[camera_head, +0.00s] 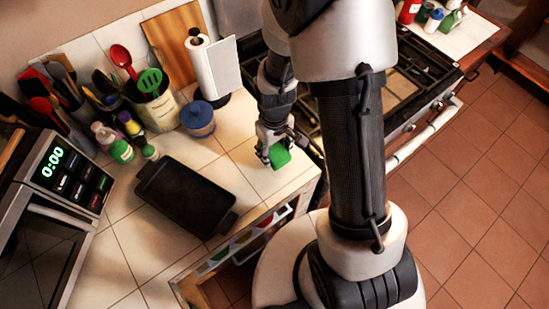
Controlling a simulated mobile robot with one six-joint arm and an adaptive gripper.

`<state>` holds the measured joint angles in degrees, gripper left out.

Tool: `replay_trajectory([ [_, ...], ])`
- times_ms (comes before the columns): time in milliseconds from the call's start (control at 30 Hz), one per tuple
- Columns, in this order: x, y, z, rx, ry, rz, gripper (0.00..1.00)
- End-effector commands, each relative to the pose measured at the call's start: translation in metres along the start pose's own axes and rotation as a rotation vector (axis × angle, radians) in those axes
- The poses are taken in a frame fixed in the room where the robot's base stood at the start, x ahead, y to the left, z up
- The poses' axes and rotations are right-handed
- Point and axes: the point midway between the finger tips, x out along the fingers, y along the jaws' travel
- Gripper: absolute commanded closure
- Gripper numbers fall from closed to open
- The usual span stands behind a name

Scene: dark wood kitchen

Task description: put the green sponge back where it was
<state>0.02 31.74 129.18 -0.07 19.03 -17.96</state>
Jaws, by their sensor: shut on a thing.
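The green sponge (281,158) is at the right end of the tiled counter, near its front corner. My gripper (271,152) points down and is shut on the sponge. The fingers hide part of the sponge. I cannot tell whether the sponge touches the counter or is held just above it.
A dark tray (185,195) lies on the counter to the left. The stove (405,80) is to the right. Bare tiles (235,180) lie between tray and sponge.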

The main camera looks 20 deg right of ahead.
Motion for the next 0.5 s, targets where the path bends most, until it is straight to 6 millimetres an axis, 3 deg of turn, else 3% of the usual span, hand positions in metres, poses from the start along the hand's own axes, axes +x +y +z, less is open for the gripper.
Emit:
replay_trajectory([
  [300, 0.040, 0.000, 0.001, 0.000, -0.004, -0.001, 0.68],
  [500, 0.043, 0.000, 0.000, 0.000, 0.001, 0.000, 0.68],
])
